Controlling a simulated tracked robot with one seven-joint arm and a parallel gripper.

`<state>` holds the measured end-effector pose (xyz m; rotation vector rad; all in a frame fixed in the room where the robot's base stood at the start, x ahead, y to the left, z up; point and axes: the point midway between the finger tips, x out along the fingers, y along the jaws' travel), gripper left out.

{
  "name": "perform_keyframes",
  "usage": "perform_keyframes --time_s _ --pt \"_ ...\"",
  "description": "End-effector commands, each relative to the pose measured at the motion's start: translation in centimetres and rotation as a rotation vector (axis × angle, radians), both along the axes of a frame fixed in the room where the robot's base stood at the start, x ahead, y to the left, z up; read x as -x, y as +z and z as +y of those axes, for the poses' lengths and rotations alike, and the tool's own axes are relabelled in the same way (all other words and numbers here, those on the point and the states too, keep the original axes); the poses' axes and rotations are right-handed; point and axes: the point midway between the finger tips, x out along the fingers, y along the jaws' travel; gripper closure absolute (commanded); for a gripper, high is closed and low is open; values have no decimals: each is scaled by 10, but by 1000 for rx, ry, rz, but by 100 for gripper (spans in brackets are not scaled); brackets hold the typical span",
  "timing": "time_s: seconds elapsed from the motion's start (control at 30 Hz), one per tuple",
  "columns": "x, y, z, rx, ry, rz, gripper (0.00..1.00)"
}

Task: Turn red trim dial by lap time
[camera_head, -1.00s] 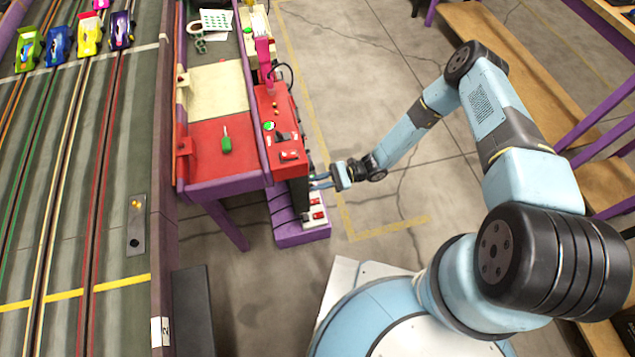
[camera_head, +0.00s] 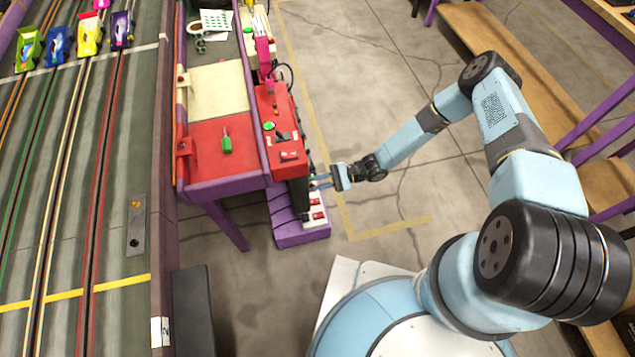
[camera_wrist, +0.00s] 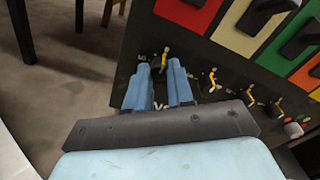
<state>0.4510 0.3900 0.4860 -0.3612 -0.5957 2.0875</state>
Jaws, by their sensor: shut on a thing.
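In the wrist view, a row of small yellow trim dials runs along a dark panel (camera_wrist: 140,35). The leftmost one, the red trim dial (camera_wrist: 165,56), sits below the red square (camera_wrist: 188,12). My gripper (camera_wrist: 161,68) has its two blue fingers shut on this dial at their tips. The fingers partly hide the dial and its markings. In the head view, my gripper (camera_head: 318,181) reaches the right side of the red control console (camera_head: 283,125); the dial itself cannot be made out there.
Other yellow dials (camera_wrist: 213,80) stand close to the right of my fingers. Dark levers (camera_wrist: 265,14) on coloured squares rise above them. A purple base (camera_head: 300,238) with red switches lies below. The slot track (camera_head: 70,220) and toy cars are at left. Floor between console and bench is clear.

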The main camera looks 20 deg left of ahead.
Motion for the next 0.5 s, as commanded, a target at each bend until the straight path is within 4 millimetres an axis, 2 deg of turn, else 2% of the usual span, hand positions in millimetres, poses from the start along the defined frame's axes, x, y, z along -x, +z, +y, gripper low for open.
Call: perform_keyframes --time_s 0.07,0.1,0.3,0.33,0.5 --pt "0 -1 0 2 0 -1 100" --pt "0 -1 0 2 0 0 75" --pt "0 -1 0 2 0 0 56" --pt "0 -1 0 2 0 0 53" --pt "0 0 0 1 1 1 52"
